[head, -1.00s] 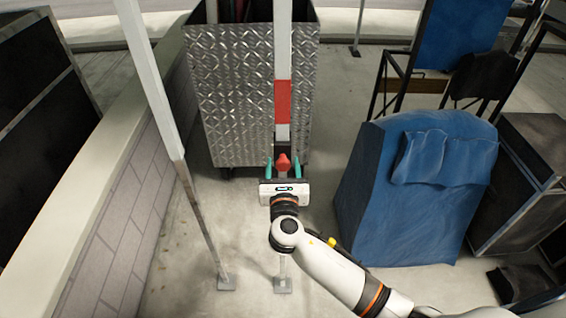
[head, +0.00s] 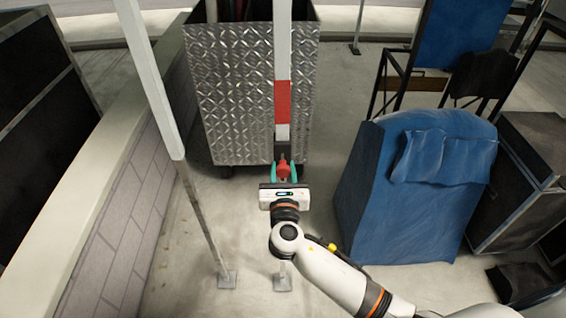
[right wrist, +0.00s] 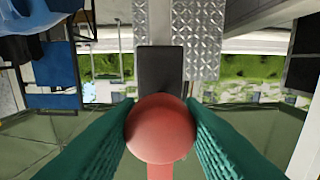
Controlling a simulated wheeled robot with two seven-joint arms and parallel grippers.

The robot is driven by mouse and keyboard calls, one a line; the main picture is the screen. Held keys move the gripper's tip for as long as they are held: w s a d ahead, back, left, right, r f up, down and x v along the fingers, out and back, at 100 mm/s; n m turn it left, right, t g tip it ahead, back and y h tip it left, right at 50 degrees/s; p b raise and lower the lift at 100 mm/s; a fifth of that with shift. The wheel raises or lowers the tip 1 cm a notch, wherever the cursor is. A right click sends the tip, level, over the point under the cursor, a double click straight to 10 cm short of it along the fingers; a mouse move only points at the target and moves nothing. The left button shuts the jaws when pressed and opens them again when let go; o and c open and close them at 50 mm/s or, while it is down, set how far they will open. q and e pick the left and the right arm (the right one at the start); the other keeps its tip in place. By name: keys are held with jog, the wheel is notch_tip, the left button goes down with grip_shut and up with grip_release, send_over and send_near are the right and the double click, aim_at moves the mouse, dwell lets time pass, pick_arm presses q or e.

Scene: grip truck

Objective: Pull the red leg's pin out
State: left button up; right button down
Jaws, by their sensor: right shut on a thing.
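The red-banded leg (head: 283,100) stands upright in the middle of the head view, white with a red band and a dark sleeve below it. The pin's red knob (head: 283,169) is at the dark sleeve. My right gripper (head: 284,180) is shut on the knob, with its green fingers on either side. In the right wrist view the round red knob (right wrist: 161,130) sits between both green fingers, in front of the dark sleeve (right wrist: 160,72). The pin's shaft is hidden behind the knob. My left gripper is not in view.
A second white leg (head: 152,85) stands to the left, by a low block wall (head: 120,220). A diamond-plate metal cart (head: 232,95) is behind the red-banded leg. A blue-covered stack (head: 400,220) stands to the right. Bare concrete floor lies between them.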

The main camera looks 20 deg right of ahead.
jog(key=v, duration=0.2)
jog(key=shift+s+a, duration=0.1)
jog(key=shift+s, duration=0.25)
jog(key=shift+w+f, duration=0.1)
jog(key=shift+f, duration=0.05)
jog(key=c, duration=1.3)
grip_release()
jog(key=shift+o, duration=1.4)
jog(key=shift+s, duration=0.25)
